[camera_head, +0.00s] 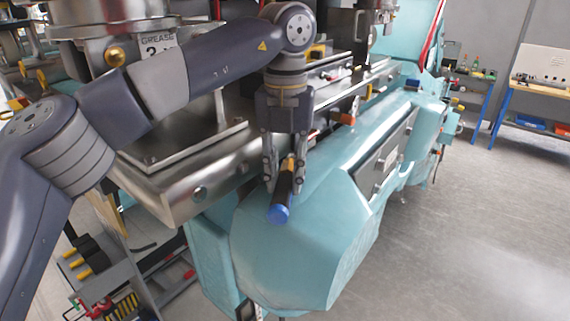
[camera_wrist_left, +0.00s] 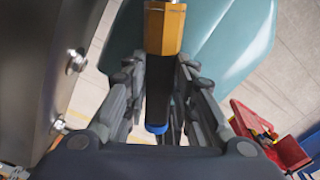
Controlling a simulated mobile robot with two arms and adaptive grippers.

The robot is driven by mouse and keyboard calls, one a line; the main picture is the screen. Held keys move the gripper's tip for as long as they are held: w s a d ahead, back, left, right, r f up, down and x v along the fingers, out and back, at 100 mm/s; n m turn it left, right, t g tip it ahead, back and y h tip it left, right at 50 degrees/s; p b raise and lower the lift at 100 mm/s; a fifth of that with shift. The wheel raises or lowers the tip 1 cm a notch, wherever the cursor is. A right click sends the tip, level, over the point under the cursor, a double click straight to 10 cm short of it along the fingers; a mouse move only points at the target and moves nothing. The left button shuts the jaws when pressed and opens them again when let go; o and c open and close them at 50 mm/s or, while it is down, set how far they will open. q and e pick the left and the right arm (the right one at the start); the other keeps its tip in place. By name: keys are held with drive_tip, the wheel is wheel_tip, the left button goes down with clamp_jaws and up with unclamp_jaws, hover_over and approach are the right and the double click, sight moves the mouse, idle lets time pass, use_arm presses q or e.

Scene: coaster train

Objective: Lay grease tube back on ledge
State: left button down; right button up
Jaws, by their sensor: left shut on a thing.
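The grease tube (camera_head: 281,203) is dark with a blue end cap and an orange-yellow part at its other end. My left gripper (camera_head: 285,178) points down and is shut on the tube around its dark middle. In the left wrist view the tube (camera_wrist_left: 163,32) runs between the fingers (camera_wrist_left: 160,75), orange end at the top and blue end below. The tube appears over the teal machine body (camera_head: 300,240), beside a steel ledge (camera_head: 185,190). I cannot tell whether it touches either surface. My right gripper is not in view.
A steel housing with a "GREASE" label (camera_head: 160,43) stands behind my left arm. An orange-tipped item (camera_head: 342,118) lies farther along the machine. A tool rack (camera_head: 130,290) is at lower left. Blue-legged tables (camera_head: 545,88) stand at the far right, with open floor between.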

sight(285, 180)
use_arm(q)
drive_tip(key=shift+s, duration=0.15)
drive_tip(key=c, duration=1.2)
unclamp_jaws()
drive_tip(key=shift+s, duration=0.1)
wheel_tip(285, 180, up, 6)
drive_tip(key=shift+f+b, duration=0.1)
drive_tip(key=shift+b, duration=0.65)
drive_tip(key=r+p, duration=0.1)
drive_tip(key=r, duration=0.5)
drive_tip(key=shift+w+r, duration=0.15)
drive_tip(key=shift+w, duration=0.05)
